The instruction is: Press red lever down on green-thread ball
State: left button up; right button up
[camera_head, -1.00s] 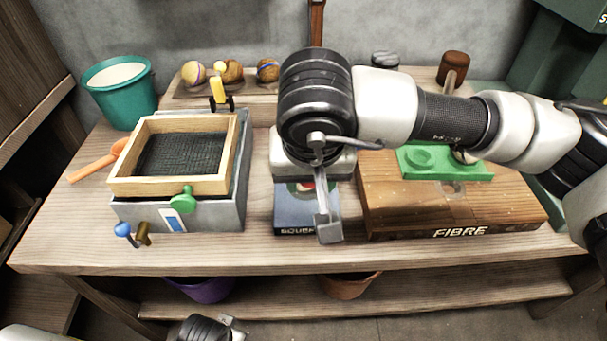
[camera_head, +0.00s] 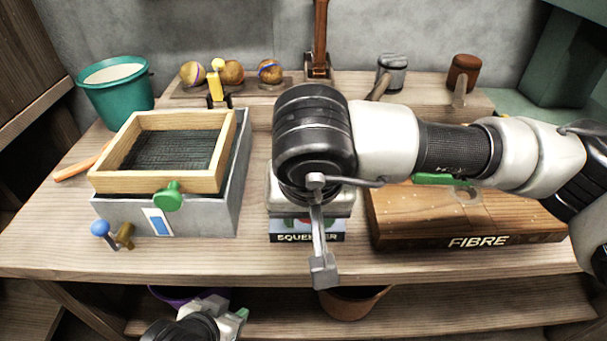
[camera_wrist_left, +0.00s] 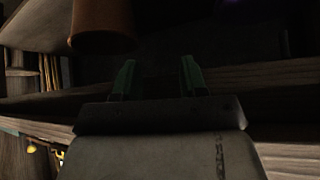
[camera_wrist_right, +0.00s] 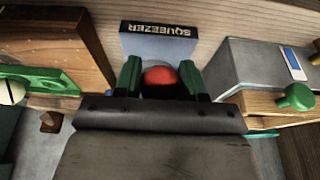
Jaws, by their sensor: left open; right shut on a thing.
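The squeezer (camera_head: 288,238) stands at the middle of the table, mostly hidden under my right arm. A round red knob (camera_wrist_right: 160,77), seemingly the red lever's end, sits between the green fingers of my right gripper (camera_wrist_right: 160,82), which is shut on it above the squeezer's blue base (camera_wrist_right: 158,44). In the head view the knob is mostly covered by my wrist. The green-thread ball cannot be made out, and the squeezer's inside is hidden. My left gripper (camera_wrist_left: 157,80) is open and empty, low in front of the table; it also shows in the head view (camera_head: 242,314).
A wooden-framed grey box (camera_head: 165,215) stands left of the squeezer, the FIBRE board (camera_head: 500,215) right. Several balls (camera_head: 232,72) sit at the back. A teal bucket (camera_head: 118,95) is far left.

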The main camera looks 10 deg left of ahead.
pick_arm(q)
jog(key=shift+w+d, duration=0.1)
jog(key=shift+w, duration=0.1)
pick_arm(e)
jog(key=shift+f, duration=0.1)
pick_arm(q)
jog(key=shift+w+d+r+t+h+b, duration=0.2)
jog(key=shift+w+r+t, duration=0.1)
jog(key=shift+w+t, duration=0.25)
jog(key=shift+w+d+r+t+h+b, duration=0.1)
jog(key=shift+w+d+r+t+b, duration=0.15)
jog(key=shift+w+t, duration=0.3)
pick_arm(e)
jog(key=shift+f, duration=0.35)
pick_arm(q)
jog(key=shift+r, duration=0.1)
